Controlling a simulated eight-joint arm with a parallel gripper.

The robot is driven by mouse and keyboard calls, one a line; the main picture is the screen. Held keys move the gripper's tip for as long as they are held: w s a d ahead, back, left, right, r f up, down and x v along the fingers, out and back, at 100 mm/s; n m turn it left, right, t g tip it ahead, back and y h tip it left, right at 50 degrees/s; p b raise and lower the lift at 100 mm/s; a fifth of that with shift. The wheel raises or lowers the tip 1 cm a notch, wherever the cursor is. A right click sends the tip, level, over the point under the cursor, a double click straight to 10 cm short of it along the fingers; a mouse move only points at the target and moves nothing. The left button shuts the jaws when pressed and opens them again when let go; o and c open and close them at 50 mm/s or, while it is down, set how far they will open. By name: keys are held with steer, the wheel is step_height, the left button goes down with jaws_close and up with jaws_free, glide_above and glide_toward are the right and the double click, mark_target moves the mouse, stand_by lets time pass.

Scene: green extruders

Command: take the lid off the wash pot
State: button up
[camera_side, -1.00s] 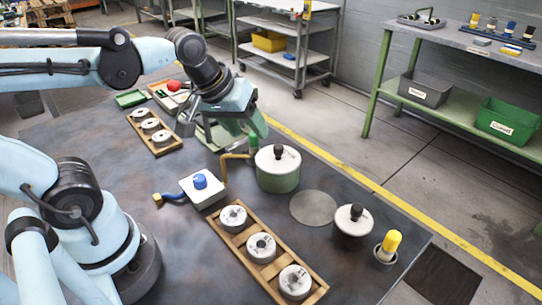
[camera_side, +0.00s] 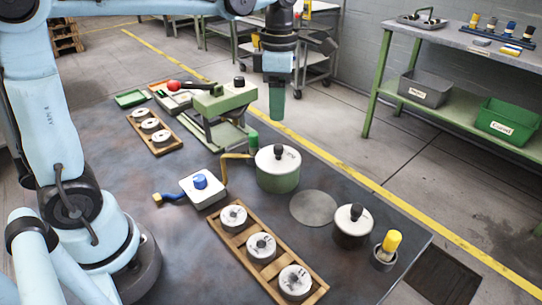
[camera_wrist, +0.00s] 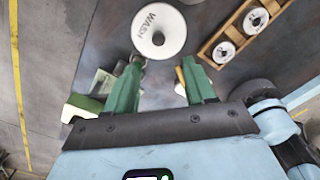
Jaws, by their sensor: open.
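The wash pot (camera_side: 278,180) is a green pot with its pale lid (camera_side: 264,160) on top and a black knob (camera_side: 278,151) in the lid's middle. In the wrist view the lid (camera_wrist: 170,18) reads WASH, with its dark knob (camera_wrist: 158,39) just beyond the fingertips. My gripper (camera_side: 277,112) is above the pot in the side view, pointing down, clear of the knob. In the wrist view my gripper (camera_wrist: 163,75) has its two green fingers spread with nothing between them.
A smaller lidded pot (camera_side: 352,230) and a yellow-capped item (camera_side: 391,241) stand at front right. A wooden tray of round parts (camera_side: 225,228) lies in front of the wash pot. A green press (camera_side: 222,105) stands behind-left. A grey disc (camera_side: 313,208) lies flat beside the pot.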

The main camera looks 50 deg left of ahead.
mark_target(279, 146)
steer(key=shift+w+f, duration=0.15)
steer(key=shift+f, duration=5.8)
steer(key=shift+c, duration=0.4)
jaws_close()
